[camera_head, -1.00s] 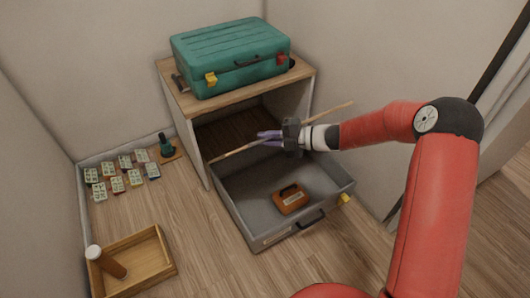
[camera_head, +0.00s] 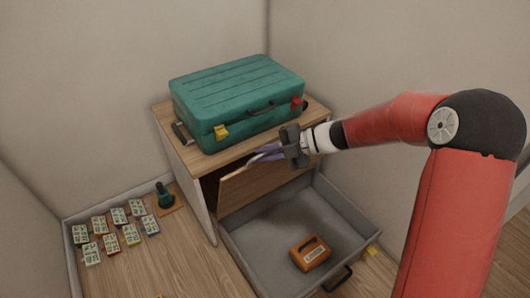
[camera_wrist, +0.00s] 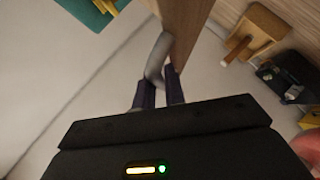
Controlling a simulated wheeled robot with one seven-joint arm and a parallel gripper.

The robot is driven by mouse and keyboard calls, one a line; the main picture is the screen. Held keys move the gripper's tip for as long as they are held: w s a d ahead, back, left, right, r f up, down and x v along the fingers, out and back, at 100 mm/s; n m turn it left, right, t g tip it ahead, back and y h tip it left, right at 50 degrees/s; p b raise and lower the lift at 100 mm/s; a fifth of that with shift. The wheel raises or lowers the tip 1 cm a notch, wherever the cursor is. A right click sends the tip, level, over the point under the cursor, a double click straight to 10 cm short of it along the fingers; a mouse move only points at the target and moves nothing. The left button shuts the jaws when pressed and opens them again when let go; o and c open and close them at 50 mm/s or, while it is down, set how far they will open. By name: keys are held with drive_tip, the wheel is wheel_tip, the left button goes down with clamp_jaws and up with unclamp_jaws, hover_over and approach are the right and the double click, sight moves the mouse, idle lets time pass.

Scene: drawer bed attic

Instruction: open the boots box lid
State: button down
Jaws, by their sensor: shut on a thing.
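A wooden panel (camera_head: 262,187) stands tilted across the front opening of the wooden cabinet, its face toward me; it looks like the lid, though no boots label is readable. In the wrist view the panel (camera_wrist: 187,25) shows nearly edge-on, with a curved grey handle (camera_wrist: 158,58). My gripper (camera_head: 262,155) is at the panel's upper edge. In the wrist view its dark fingers (camera_wrist: 160,92) are shut on the handle. Part of the panel's upper edge and handle is hidden by the gripper in the head view.
A teal case (camera_head: 238,95) lies on the cabinet top (camera_head: 160,113), just above my gripper. A grey drawer (camera_head: 238,262) is pulled out below, holding an orange box (camera_head: 311,253). Several small cards (camera_head: 110,229) and a green object (camera_head: 164,196) are on the left. Floor between is clear.

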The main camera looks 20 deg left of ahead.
drive_tip(key=shift+f, duration=0.3)
drive_tip(key=c, duration=1.5)
unclamp_jaws()
drive_tip(key=shift+s+d, duration=0.1)
drive_tip(key=v, duration=0.8)
drive_tip(key=shift+r, duration=0.25)
